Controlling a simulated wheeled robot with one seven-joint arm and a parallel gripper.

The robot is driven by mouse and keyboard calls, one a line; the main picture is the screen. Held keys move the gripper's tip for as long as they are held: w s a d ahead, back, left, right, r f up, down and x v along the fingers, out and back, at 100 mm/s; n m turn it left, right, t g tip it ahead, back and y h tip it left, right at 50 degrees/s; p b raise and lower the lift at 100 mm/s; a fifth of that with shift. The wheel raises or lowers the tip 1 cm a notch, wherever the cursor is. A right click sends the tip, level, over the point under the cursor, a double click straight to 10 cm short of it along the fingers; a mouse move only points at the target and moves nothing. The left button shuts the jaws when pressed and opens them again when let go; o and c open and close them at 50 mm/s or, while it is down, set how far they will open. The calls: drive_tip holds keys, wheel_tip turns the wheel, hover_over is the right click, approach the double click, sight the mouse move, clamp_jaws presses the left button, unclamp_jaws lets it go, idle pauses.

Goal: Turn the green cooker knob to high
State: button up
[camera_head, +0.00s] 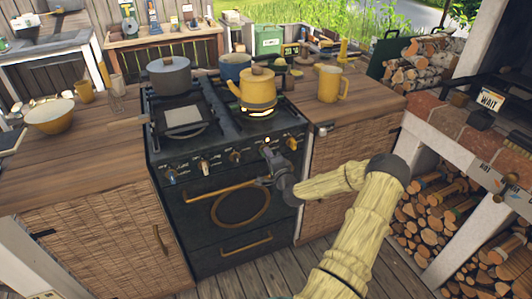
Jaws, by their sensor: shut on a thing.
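The black cooker (225,200) stands between two wooden counters. Its front panel carries a row of knobs: a bluish one (171,177) at the left, a pale one (204,165) and a brownish one (235,158) further right. My gripper (268,156) is at the right end of this row, shut on a knob there. The gripper hides that knob, so its green colour and its setting cannot be made out. My arm reaches in from the lower right.
A yellow kettle (258,92) sits over a glowing right burner, a grey pot (169,76) on the left side and a blue pot (235,66) behind. A yellow jug (329,84) stands on the right counter.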

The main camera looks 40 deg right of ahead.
drive_tip(key=m, duration=0.3)
drive_tip(key=shift+m, duration=0.4)
drive_tip(key=shift+f+m+b, duration=0.15)
drive_tip(key=shift+m+b, duration=0.2)
drive_tip(key=shift+m, duration=1.65)
drive_tip(key=o, duration=0.7)
drive_tip(key=shift+o, duration=0.2)
